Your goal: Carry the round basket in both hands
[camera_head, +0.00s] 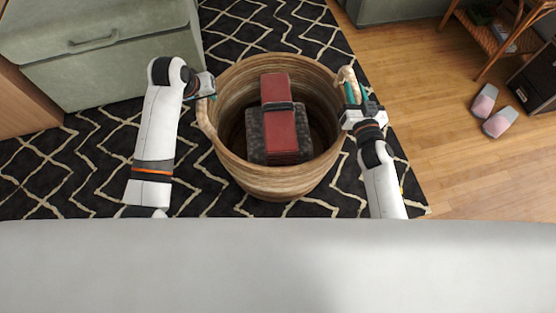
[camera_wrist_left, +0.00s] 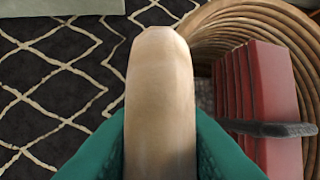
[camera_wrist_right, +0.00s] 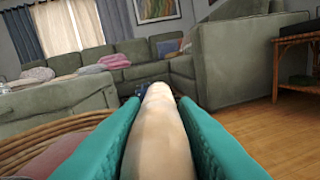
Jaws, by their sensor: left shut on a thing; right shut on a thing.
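The round woven basket (camera_head: 268,186) is in the middle of the head view, upright, in front of me. A red and dark grey object (camera_head: 279,125) lies inside it. My left gripper (camera_head: 207,97) is shut on the basket's left handle (camera_head: 205,122); in the left wrist view this handle (camera_wrist_left: 160,95) stands between the teal fingers. My right gripper (camera_head: 352,98) is shut on the right handle (camera_head: 347,77); in the right wrist view that handle (camera_wrist_right: 158,130) is between the teal fingers. Whether the basket touches the floor cannot be told.
A black patterned rug (camera_head: 90,160) lies below the basket. A green-grey drawer unit (camera_head: 110,65) is at the back left. Pink and grey slippers (camera_head: 490,110) lie on the wooden floor (camera_head: 440,130) at right, near a wicker table (camera_head: 490,35). The right wrist view shows a green sofa (camera_wrist_right: 75,62).

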